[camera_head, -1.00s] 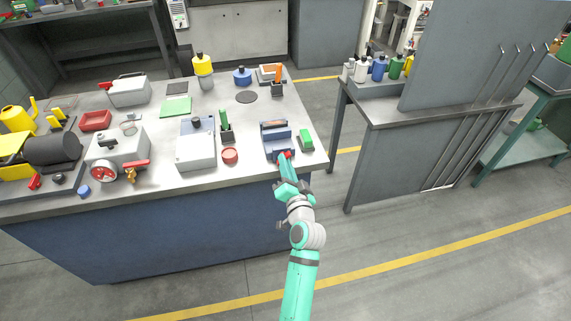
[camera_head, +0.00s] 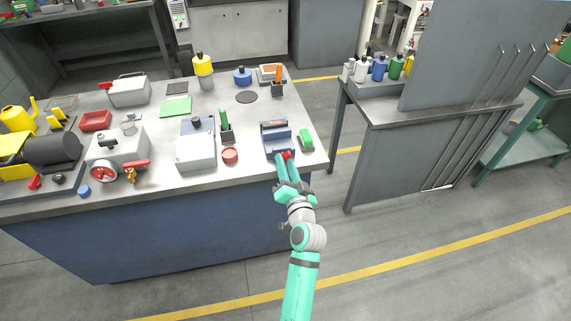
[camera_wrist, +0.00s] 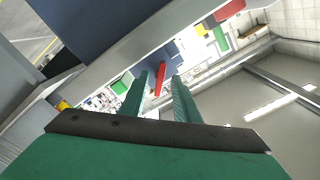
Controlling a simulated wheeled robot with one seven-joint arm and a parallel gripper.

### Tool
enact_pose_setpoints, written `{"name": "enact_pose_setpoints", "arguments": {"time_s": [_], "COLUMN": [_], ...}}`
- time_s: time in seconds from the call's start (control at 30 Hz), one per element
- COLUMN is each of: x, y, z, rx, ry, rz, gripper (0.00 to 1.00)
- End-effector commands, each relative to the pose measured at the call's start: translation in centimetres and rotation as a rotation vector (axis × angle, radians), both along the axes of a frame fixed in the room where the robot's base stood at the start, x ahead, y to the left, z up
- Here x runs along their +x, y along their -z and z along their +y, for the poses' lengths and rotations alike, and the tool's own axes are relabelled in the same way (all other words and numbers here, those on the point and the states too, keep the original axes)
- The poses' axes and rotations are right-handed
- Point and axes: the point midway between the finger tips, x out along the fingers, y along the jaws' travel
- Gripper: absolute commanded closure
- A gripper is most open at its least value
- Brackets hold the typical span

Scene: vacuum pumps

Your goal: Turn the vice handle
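The blue-grey vice (camera_head: 278,138) stands at the front right edge of the workbench. Its red handle (camera_head: 287,154) shows as a small red piece on the side facing me. In the wrist view the red handle (camera_wrist: 160,78) is a bar seen in the gap between my fingertips. My gripper (camera_head: 286,163) is at the handle, at the bench's front edge. In the wrist view my gripper (camera_wrist: 160,82) has its two green fingers apart, one on each side of the handle. I cannot tell whether either finger touches it.
A green block (camera_head: 306,140) sits close to the right of the vice. The floor (camera_head: 400,255) in front of the bench is clear.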

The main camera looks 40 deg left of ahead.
Motion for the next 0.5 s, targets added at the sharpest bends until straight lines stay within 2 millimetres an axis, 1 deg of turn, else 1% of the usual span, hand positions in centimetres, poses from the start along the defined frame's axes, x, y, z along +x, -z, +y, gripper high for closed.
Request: {"name": "enact_pose_setpoints", "arguments": {"time_s": [0.5], "x": [-1.0], "y": [0.0], "z": [-1.2], "rx": [-0.001], "ry": [0.0], "rz": [-0.001], "gripper": [0.71]}}
